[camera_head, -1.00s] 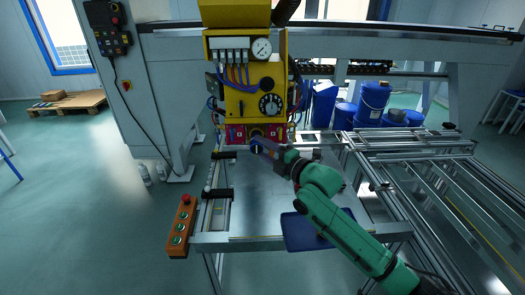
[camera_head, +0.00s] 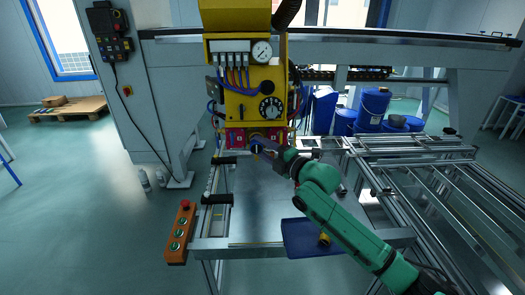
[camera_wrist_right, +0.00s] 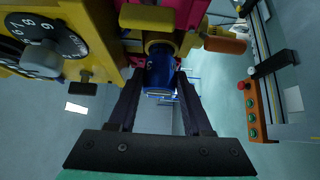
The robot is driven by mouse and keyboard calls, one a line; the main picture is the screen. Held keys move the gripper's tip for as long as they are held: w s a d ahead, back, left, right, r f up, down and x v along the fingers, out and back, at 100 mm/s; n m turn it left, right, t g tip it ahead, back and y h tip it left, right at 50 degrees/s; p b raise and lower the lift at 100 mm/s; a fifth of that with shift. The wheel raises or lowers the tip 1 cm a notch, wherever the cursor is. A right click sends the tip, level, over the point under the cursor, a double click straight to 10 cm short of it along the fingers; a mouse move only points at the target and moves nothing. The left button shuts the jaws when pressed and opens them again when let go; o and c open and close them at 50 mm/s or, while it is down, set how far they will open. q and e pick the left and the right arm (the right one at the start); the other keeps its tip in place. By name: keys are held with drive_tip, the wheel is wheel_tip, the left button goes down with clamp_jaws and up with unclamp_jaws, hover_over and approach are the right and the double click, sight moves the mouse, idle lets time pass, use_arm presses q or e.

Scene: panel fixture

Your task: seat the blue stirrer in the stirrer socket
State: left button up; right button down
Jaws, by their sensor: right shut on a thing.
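The blue stirrer (camera_wrist_right: 160,70) shows in the right wrist view as a short blue cylinder between the two fingers. My right gripper (camera_wrist_right: 158,88) is shut on it. In the head view the gripper (camera_head: 262,147) is at the lower front of the yellow panel (camera_head: 242,104). A yellow round collar (camera_wrist_right: 160,42) is right at the stirrer's far end in the wrist view and looks like the socket. I cannot tell how far the stirrer is inside it. My left gripper is not in view.
A blue tray (camera_head: 300,244) lies on the table below my right arm. An orange button box (camera_head: 181,232) is at the table's left edge. The metal tabletop (camera_head: 255,205) is mostly clear.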

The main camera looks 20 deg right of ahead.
drive_tip(key=shift+w+d+b, duration=0.25)
drive_tip(key=shift+w+b, duration=0.25)
drive_tip(key=shift+w, duration=0.2)
drive_tip(key=shift+c, duration=1.2)
unclamp_jaws()
drive_tip(key=shift+w, duration=0.1)
